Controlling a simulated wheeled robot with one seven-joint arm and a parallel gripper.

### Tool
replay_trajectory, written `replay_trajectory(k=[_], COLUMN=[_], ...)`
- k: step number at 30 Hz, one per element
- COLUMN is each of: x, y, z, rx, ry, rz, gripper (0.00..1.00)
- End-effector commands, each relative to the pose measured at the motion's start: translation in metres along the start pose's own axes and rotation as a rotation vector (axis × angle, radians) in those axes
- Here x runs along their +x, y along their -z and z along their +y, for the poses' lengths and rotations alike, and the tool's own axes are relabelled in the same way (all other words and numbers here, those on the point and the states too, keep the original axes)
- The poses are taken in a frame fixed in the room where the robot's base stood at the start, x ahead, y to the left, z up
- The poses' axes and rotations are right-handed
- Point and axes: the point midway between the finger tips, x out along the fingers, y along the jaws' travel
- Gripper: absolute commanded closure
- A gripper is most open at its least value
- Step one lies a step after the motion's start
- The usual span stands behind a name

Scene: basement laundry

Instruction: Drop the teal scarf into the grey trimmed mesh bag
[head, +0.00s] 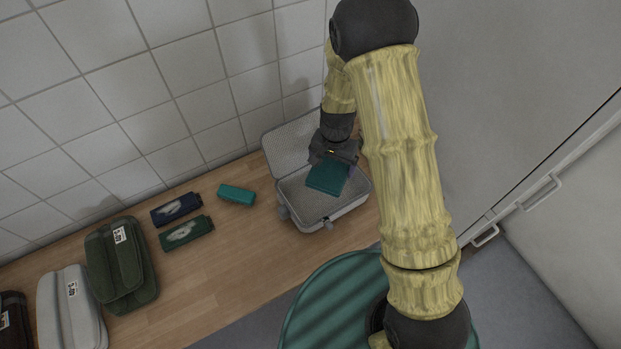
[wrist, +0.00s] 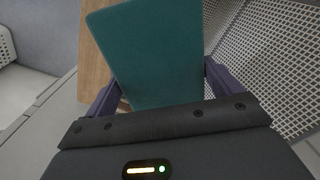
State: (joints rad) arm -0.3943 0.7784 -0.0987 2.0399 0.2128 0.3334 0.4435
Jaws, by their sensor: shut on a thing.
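The teal scarf (head: 327,175) is a flat folded rectangle. My gripper (head: 334,152) is shut on it and points down. The scarf also fills the middle of the wrist view (wrist: 155,50), between my two fingers. The grey trimmed mesh bag (head: 318,224) stands open on the wooden counter, its lid raised against the wall side. In the head view the scarf lies over the bag's opening, toward its right half. I cannot tell whether it touches the bag's floor. Perforated mesh shows right of the scarf in the wrist view.
On the counter (head: 205,276), left of the bag, are a small teal box (head: 236,195), a navy pack (head: 176,209) and a green pack (head: 187,233). Further left stand a dark green bag (head: 121,265), a light grey bag (head: 72,310) and a dark bag (head: 14,322). A tiled wall is behind.

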Motion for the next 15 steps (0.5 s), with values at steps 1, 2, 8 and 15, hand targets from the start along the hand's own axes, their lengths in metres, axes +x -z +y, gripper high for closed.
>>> replay_trajectory(k=[1,2,8,15], x=[0.011,0.015,0.037,0.045], y=[0.0,0.0,0.0,-0.002], z=[0.0,0.0,0.0,-0.004], rx=[0.0,0.0,-0.001,-0.009], ry=[0.0,0.0,0.0,0.001], rz=[-0.001,-0.001,0.0,0.001], gripper=[0.34,0.34,0.34,0.34])
